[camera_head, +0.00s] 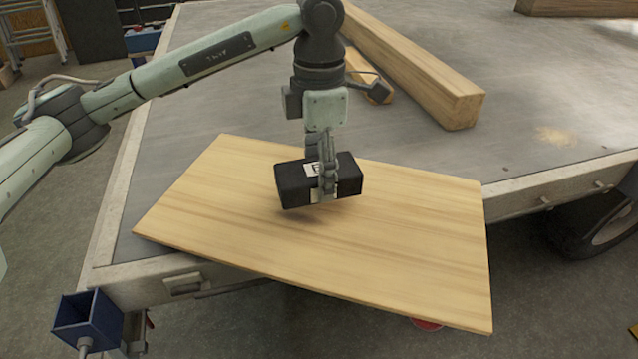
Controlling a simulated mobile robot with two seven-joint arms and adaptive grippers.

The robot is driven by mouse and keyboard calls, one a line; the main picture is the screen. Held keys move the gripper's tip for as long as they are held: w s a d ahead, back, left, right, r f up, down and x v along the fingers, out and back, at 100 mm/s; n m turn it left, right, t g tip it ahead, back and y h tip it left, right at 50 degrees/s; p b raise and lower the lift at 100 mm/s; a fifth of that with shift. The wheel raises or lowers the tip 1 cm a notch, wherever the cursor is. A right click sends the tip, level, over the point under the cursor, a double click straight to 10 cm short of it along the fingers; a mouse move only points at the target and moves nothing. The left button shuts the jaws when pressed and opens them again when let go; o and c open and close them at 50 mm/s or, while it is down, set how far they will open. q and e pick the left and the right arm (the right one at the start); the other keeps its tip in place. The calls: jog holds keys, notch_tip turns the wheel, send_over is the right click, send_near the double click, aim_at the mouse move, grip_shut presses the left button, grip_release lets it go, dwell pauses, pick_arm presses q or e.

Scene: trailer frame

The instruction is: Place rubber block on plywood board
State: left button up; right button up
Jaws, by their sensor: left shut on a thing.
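A black rubber block (296,188) is held in my left gripper (326,192). The gripper points straight down and is shut around the middle of the block. The block is roughly level over the middle of the plywood board (400,240), with a soft shadow below it. I cannot tell for certain whether its underside touches the board. The light wooden board lies on the grey trailer deck and sticks out past the near edge at its right corner. My right gripper is not in view.
A thick timber beam (415,75) and a shorter wood piece (369,75) lie on the trailer deck (540,80) behind the board. Another timber (575,6) lies at the far right. A blue socket (88,320) is at the near left corner. A wheel (605,222) shows at right.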

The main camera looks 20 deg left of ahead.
pick_arm(q)
notch_tip(320, 180, down, 3)
jog(key=shift+f, duration=0.15)
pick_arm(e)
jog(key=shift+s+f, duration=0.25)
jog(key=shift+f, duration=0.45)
pick_arm(q)
jog(key=shift+f, duration=0.15)
